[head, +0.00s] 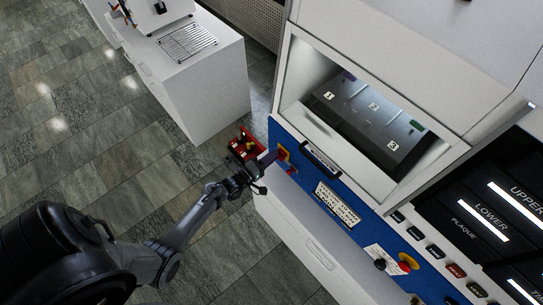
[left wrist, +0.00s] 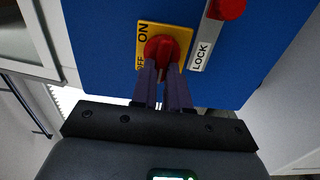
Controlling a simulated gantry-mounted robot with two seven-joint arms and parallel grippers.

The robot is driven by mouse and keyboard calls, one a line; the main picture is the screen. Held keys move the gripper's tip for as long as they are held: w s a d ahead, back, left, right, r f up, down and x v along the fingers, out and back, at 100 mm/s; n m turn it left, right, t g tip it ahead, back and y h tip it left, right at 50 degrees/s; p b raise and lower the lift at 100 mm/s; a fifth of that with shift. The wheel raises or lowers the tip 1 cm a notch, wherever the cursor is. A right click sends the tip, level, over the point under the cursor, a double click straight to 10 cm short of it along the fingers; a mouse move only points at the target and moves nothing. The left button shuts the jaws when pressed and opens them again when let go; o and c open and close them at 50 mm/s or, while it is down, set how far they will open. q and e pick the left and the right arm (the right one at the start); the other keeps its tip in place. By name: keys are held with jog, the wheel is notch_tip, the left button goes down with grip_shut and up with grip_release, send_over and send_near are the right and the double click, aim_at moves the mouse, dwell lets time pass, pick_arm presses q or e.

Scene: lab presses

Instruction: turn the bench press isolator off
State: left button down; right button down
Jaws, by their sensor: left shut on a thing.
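The isolator is a red rotary knob (left wrist: 163,48) on a yellow plate (left wrist: 143,60) marked ON and OFF, fixed to a blue panel (left wrist: 100,40). In the head view the yellow plate (head: 284,152) sits at the left end of the press's blue front strip. My left gripper (left wrist: 161,72) is shut on the knob, one dark finger on each side. In the head view my left gripper (head: 268,164) reaches the panel from the lower left. The fingers hide the knob's lower part, and I cannot tell which mark it points to. My right gripper is not in view.
Beside the plate are a LOCK label (left wrist: 200,57) and a red round part (left wrist: 230,8). The press has a dark handle (head: 320,158), a keypad plate (head: 337,203) and a red-and-yellow button (head: 408,263). A red object (head: 244,146) lies near a white cabinet (head: 205,85).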

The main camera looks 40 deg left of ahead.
pick_arm(q)
jog(key=shift+n, duration=0.3)
jog(key=c, duration=1.1)
grip_release()
jog(key=s, duration=0.7)
jog(key=s+a, duration=0.1)
jog(key=s, duration=0.2)
jog(key=shift+s+b, duration=0.3)
jog(key=shift+s, duration=0.1)
